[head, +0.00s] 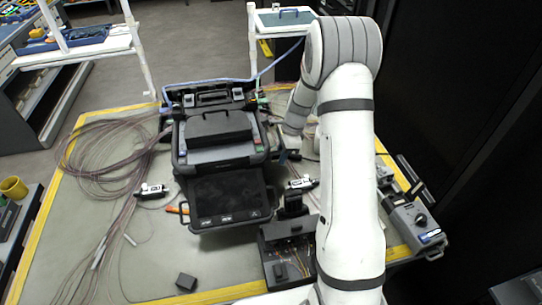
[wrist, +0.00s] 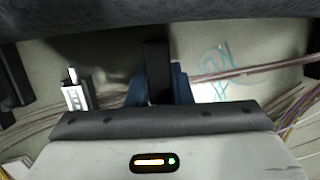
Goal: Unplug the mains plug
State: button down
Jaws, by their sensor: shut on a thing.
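The fusion splicer (head: 217,140) stands on the table with its lid up and its front tray (head: 230,197) out. My gripper (head: 283,156) is low at the splicer's right side, partly hidden by my arm. In the wrist view its blue fingers (wrist: 159,84) are shut on a narrow black upright piece (wrist: 158,62), which looks like the mains plug. The piece's lower end is hidden behind my gripper's housing, and its top meets a dark body across the upper edge. I cannot tell whether it is still seated in a socket.
A black box with coloured parts (head: 287,262) stands near the front edge, and a grey instrument (head: 414,222) at the right edge. Bundled fibres (head: 105,150) cover the left side. A small white-and-black device (head: 152,191) lies left of the splicer. The front left of the mat is mostly clear.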

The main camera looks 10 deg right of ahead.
aim_at(285, 170)
jog(key=shift+d, duration=0.4)
jog(key=shift+s, duration=0.1)
jog(key=shift+s, duration=0.5)
jog(key=shift+s, duration=0.15)
jog(key=shift+s+d, duration=0.15)
jog(key=shift+s, duration=0.65)
jog(key=shift+b+x, duration=0.65)
jog(key=shift+x, duration=0.15)
dwell(0.3)
jog(key=c, duration=1.2)
grip_release()
jog(key=shift+d, duration=0.2)
